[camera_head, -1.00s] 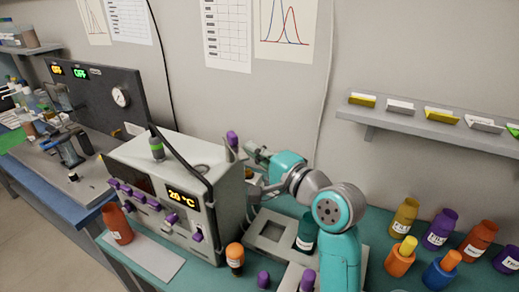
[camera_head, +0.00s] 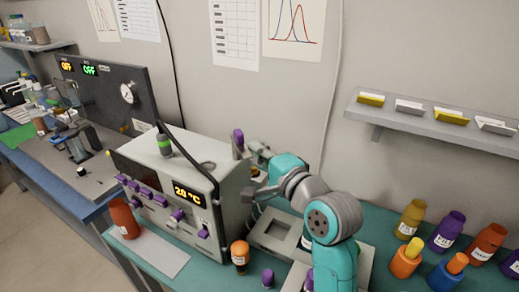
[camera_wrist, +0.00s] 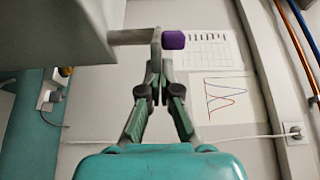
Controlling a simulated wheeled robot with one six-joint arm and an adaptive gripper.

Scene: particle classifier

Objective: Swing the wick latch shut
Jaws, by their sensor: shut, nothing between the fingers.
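A purple-tipped latch lever (camera_head: 238,138) stands at the top right rear of the grey instrument, and I take it to be the wick latch. In the wrist view its purple knob (camera_wrist: 173,40) sits at the end of a short grey bar reaching out from the instrument. My gripper (camera_head: 251,147) is beside the lever at the instrument's right side. In the wrist view my gripper (camera_wrist: 157,36) is shut and empty, its tips right at the bar, just left of the knob. I cannot tell whether they touch.
The grey instrument (camera_head: 150,200) shows 20 °C and has several purple knobs in front. A black cable runs over its top. Bottles (camera_head: 440,232) stand on the bench at right, below a wall shelf (camera_head: 420,118). An orange-capped bottle (camera_head: 240,256) stands near the instrument's front corner.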

